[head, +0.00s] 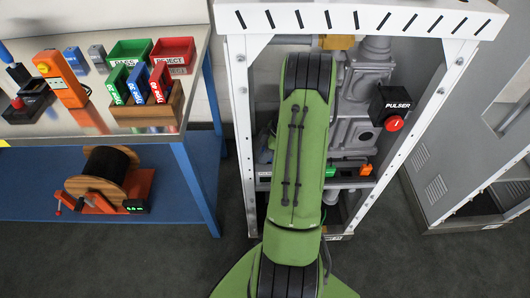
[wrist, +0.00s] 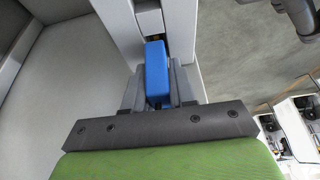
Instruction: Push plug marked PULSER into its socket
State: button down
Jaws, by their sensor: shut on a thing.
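In the wrist view my gripper (wrist: 157,98) is shut on a blue plug (wrist: 155,70). The plug sticks out ahead of the grey fingers, and no marking on it is readable. Just past its tip is a narrow upright gap with a bit of orange; I cannot tell if the plug touches anything. In the head view a black box labelled PULSER (head: 391,103) with a red knob hangs at the right of the white frame. My green arm reaches into the frame and hides my gripper, the plug and any socket there.
The white dispenser frame (head: 240,110) has posts on both sides of my arm. Green (head: 330,172) and orange (head: 366,170) parts sit low inside it. Left is a bench (head: 90,125) with bins, labelled blocks and an orange device. A grey cabinet (head: 425,175) stands right.

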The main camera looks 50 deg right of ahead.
jog(key=shift+f, duration=0.45)
jog(key=shift+r, duration=0.5)
dwell(0.4)
